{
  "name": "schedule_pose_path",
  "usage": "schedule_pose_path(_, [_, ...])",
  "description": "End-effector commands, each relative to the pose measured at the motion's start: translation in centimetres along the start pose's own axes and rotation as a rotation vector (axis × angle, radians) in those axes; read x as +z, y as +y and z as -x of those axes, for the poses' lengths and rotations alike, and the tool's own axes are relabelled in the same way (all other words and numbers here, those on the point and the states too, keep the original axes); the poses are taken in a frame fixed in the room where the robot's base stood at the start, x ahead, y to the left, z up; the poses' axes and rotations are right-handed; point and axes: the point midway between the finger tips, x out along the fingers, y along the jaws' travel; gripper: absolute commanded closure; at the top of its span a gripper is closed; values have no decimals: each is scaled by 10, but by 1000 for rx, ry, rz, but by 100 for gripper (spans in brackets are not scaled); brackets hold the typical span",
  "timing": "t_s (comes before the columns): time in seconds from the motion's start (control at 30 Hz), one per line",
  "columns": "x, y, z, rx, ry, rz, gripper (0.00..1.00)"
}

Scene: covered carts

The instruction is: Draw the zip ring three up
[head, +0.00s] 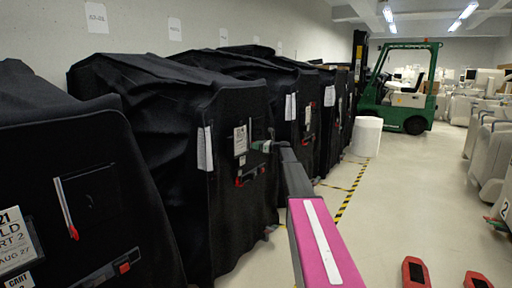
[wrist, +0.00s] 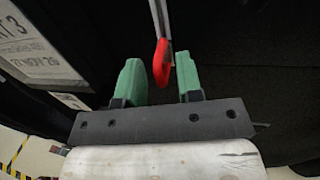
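The black-covered cart (head: 185,130) in front of my arm carries a white label; in the wrist view the label (wrist: 38,45) shows a "3". A red zip ring (wrist: 162,62) hangs at the lower end of a pale zip strip (wrist: 160,18). My gripper (wrist: 160,78) has green fingers that stand open, one on each side of the ring. A narrow gap shows between the ring and each finger. In the head view my gripper (head: 259,146) is close against the cart's front face; the ring is hard to make out there.
A nearer covered cart (head: 85,195) with a red zip pull stands at the left. More covered carts (head: 298,85) line the wall beyond. A white cylinder (head: 366,136) and a green forklift (head: 405,90) stand farther back. The aisle floor (head: 400,190) is clear.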

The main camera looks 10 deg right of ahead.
Motion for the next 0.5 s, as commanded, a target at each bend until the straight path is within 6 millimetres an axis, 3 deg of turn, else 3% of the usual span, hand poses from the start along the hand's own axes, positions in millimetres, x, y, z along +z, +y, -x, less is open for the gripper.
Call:
schedule_pose_path(0.27, [0,0,-4,0,0,0,67])
schedule_pose_path(0.3, [0,0,-4,0,0,0,70])
schedule_pose_path(0.4, [0,0,-4,0,0,0,100])
schedule_pose_path(0.5, [0,0,-4,0,0,0,100])
